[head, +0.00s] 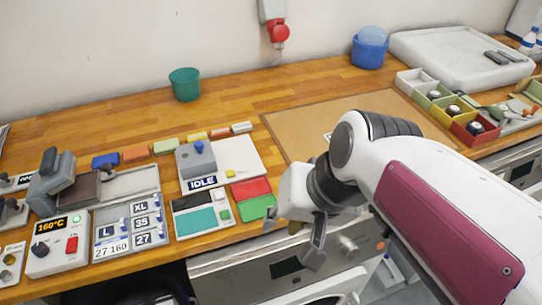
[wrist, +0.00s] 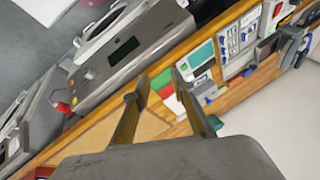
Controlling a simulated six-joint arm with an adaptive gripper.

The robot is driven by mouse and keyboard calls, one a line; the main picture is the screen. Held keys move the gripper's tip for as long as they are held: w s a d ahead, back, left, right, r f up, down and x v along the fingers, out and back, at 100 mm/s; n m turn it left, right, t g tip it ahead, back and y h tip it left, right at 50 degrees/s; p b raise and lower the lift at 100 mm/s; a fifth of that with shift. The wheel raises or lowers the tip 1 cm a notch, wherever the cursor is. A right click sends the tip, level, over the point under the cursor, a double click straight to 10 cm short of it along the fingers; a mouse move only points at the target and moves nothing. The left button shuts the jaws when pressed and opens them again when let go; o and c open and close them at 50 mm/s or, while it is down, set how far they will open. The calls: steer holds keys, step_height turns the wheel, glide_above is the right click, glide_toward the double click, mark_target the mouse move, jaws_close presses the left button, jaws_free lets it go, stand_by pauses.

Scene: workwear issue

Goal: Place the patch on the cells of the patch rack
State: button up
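My gripper (head: 292,238) is open and empty, over the front edge of the bench, right of the red and green pads. In the wrist view its two fingers (wrist: 160,78) are spread apart with nothing between them. I cannot tell for sure which thing is the patch or the patch rack. A red flat pad (head: 251,187) and a green flat pad (head: 257,207) lie beside a panel with a teal screen (head: 202,220). A row of small coloured blocks, including a blue one (head: 105,160) and an orange one (head: 136,153), lies along the back.
A device marked IDLE (head: 198,160) stands behind the pads. A size panel (head: 127,228) and a 160°C unit (head: 58,248) stand left. A brown board (head: 325,115) lies clear behind my arm. Coloured bins (head: 423,84) stand right, a green cup (head: 185,85) at the back.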

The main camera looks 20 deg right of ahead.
steer(key=s+n, duration=0.1)
steer(key=s+d+r+n+h, duration=0.1)
steer(key=s+d+n+t+h, duration=0.1)
steer(key=n, duration=0.1)
steer(key=shift+s+d+r, duration=0.1)
steer(key=shift+d+r, duration=0.1)
steer(key=shift+r, duration=0.05)
steer(key=shift+o, duration=0.5)
